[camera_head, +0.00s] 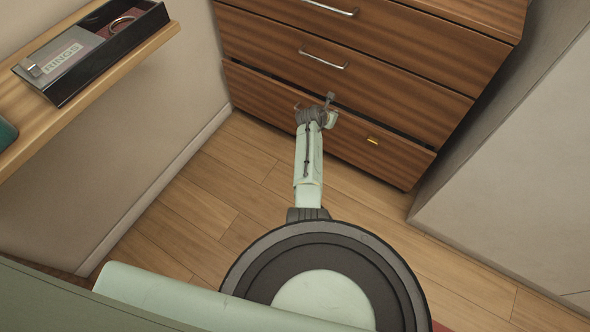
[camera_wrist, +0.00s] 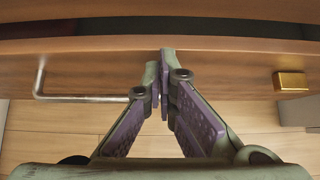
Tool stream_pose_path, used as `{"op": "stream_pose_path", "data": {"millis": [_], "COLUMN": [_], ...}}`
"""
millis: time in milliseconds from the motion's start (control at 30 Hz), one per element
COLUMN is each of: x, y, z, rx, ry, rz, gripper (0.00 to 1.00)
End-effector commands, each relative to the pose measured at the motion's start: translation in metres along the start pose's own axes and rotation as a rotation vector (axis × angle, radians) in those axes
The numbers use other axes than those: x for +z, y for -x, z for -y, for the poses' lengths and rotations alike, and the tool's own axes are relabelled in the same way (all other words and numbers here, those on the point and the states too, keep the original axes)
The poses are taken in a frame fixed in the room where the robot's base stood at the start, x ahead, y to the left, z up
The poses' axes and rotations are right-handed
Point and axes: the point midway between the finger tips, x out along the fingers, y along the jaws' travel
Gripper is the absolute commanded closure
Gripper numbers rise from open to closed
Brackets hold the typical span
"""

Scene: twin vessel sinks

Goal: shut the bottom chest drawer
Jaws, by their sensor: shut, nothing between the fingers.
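The wooden chest has several drawers; its bottom drawer (camera_head: 262,92) stands slightly out, with a dark gap along its top edge. In the wrist view the bottom drawer's front (camera_wrist: 235,72) runs across the picture, with a dark opening behind its top edge. The drawer's silver bar handle (camera_wrist: 82,97) is left of my fingers, and a small brass-coloured piece (camera_wrist: 291,81) is on the right; it also shows in the head view (camera_head: 373,141). My gripper (camera_wrist: 163,80) is shut and empty, its tips in front of the drawer front near its middle. I cannot tell whether they touch it.
The drawers above (camera_head: 385,88) look shut. A wooden shelf (camera_head: 80,100) with an open dark box (camera_head: 100,42) juts from the left wall. A pale cabinet side (camera_head: 510,165) stands close on the right. Wooden floor (camera_head: 220,205) is clear before the chest.

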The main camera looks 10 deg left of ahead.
Motion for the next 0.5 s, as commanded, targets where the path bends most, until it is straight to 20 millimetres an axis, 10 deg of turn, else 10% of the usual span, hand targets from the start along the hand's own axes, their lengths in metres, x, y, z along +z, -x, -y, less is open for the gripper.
{"op": "stream_pose_path", "data": {"millis": [500], "x": [0.020], "y": [-0.024], "z": [0.000], "rx": [0.001], "ry": [0.001], "rz": [-0.001], "gripper": [1.00]}}
